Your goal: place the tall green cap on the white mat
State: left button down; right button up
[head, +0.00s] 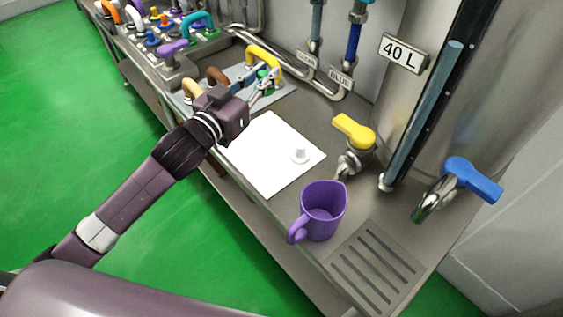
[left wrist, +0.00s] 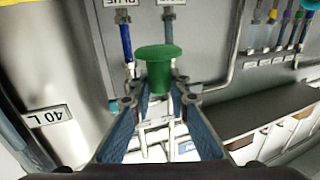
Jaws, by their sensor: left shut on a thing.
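The tall green cap (left wrist: 158,62) is between the fingertips of my left gripper (left wrist: 160,98) in the left wrist view, with its wide round top facing outward. In the head view the left gripper (head: 263,90) is shut on the cap (head: 269,77), above the grey tray area behind the mat. The white mat (head: 262,160) lies flat on the metal counter, nearer and to the right of the gripper. My right gripper is not in view.
A small pale piece (head: 300,155) stands on the mat's right side; the rest looks clear. A purple mug (head: 322,212), a yellow-handled tap (head: 355,132) and a blue-handled tap (head: 472,180) are to the right. Coloured handles (head: 172,48) crowd the back left.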

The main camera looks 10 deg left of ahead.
pick_arm(q)
jog(key=shift+s+d+f, duration=0.1)
jog(key=shift+d+f, duration=0.1)
jog(key=shift+f, duration=0.1)
notch_tip(320, 180, down, 15)
jog(key=shift+a+r+b, duration=0.1)
jog(key=shift+a+b, duration=0.05)
jog(key=shift+b, duration=0.25)
jog(key=shift+f, duration=2.45)
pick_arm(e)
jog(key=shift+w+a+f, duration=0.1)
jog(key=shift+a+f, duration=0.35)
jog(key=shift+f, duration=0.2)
pick_arm(q)
jog(key=shift+f+b, duration=0.1)
jog(key=shift+b, duration=0.25)
jog(key=shift+f, duration=0.1)
jog(key=c, duration=1.8)
grip_release()
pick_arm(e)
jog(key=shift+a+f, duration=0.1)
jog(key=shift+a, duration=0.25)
